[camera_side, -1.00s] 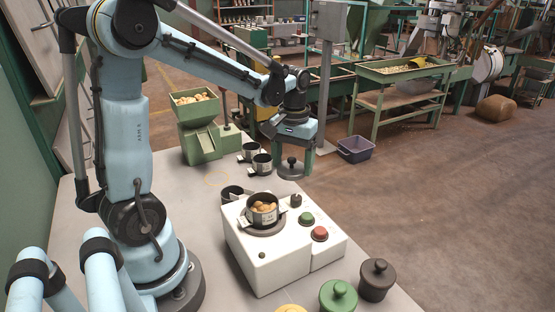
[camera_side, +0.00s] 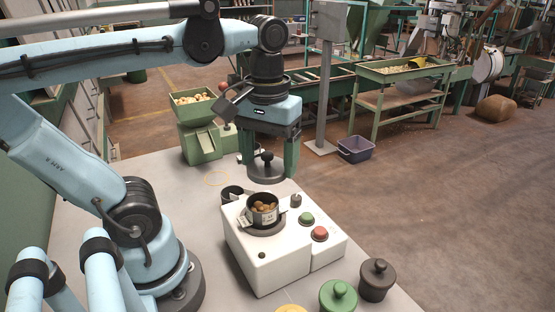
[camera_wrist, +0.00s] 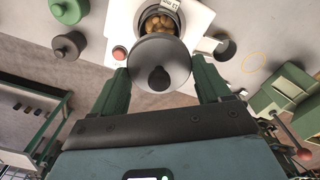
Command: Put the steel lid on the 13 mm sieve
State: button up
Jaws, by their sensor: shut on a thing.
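The steel lid (camera_side: 266,172) is a grey disc with a dark knob. My gripper (camera_side: 269,160) is shut on it and holds it level, up behind the white machine in the side view. In the wrist view the lid (camera_wrist: 158,62) sits between my two green fingers. A metal sieve (camera_side: 263,216) filled with brown nuts stands on the white machine. It has a small white label that I cannot read surely. The sieve (camera_wrist: 160,22) also shows in the wrist view, partly covered by the lid. The lid and the sieve are apart.
The white machine (camera_side: 268,268) has a green and a red button. A dark pot (camera_side: 232,193) stands behind it. Dark (camera_side: 376,281), green (camera_side: 338,296) and yellow (camera_side: 291,309) lids lie at the front. A green hopper (camera_side: 201,143) with nuts stands at the back.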

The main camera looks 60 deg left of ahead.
aim_at(263, 171)
jog(key=shift+s+d+r, duration=0.1)
jog(key=shift+s+d, duration=0.25)
jog(key=shift+s, duration=0.45)
jog(key=shift+f, duration=2.7)
jog(key=shift+f, duration=0.5)
jog(key=o, duration=1)
jog(key=shift+r, duration=0.1)
jog(key=shift+r, duration=3.4)
